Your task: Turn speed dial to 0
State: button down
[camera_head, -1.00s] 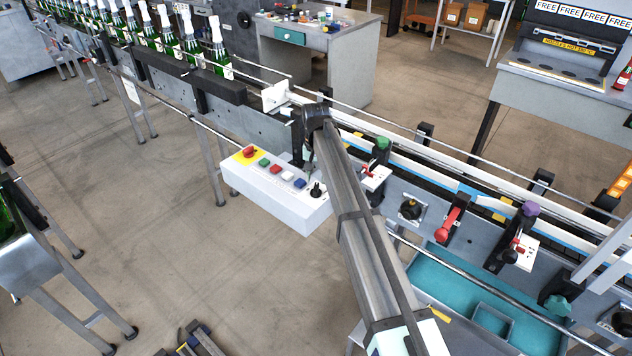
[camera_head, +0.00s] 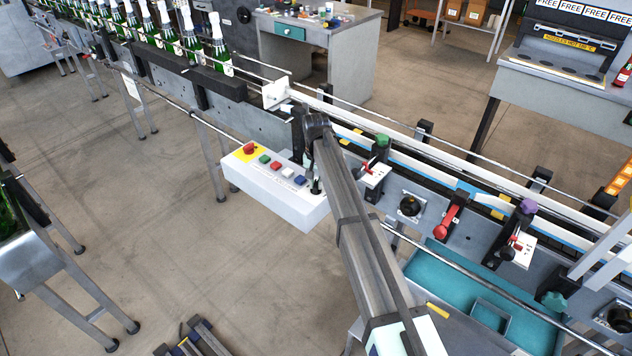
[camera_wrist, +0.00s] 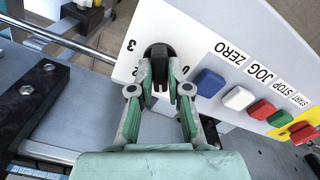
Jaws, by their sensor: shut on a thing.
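The speed dial (camera_wrist: 158,52) is a black knob at the end of the white control box (camera_wrist: 205,25), beside the numbers 3, 2 and 0. My gripper (camera_wrist: 161,80) is shut on the dial, its green-padded fingers on either side of it in the wrist view. The fingers cover part of the dial, and I cannot tell which number it points to. In the head view my gripper (camera_head: 315,186) reaches down onto the right end of the control box (camera_head: 262,190), and the dial is mostly hidden.
Blue (camera_wrist: 209,83), white (camera_wrist: 238,98), red and green buttons and a red emergency stop (camera_head: 250,149) on yellow line the box beside the dial. A conveyor with green bottles (camera_head: 190,45) runs behind. Floor in front of the box is clear.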

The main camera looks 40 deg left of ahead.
aim_at(316, 184)
jog(key=shift+n, duration=0.4)
jog(key=n+b, duration=0.2)
jog(key=n, duration=0.3)
jog(key=shift+n, duration=0.3)
jog(key=n+b, duration=0.1)
jog(key=n, duration=0.4)
jog(key=shift+n, duration=0.3)
jog(key=c, duration=1.1)
grip_release()
notch_tip(316, 184, up, 12)
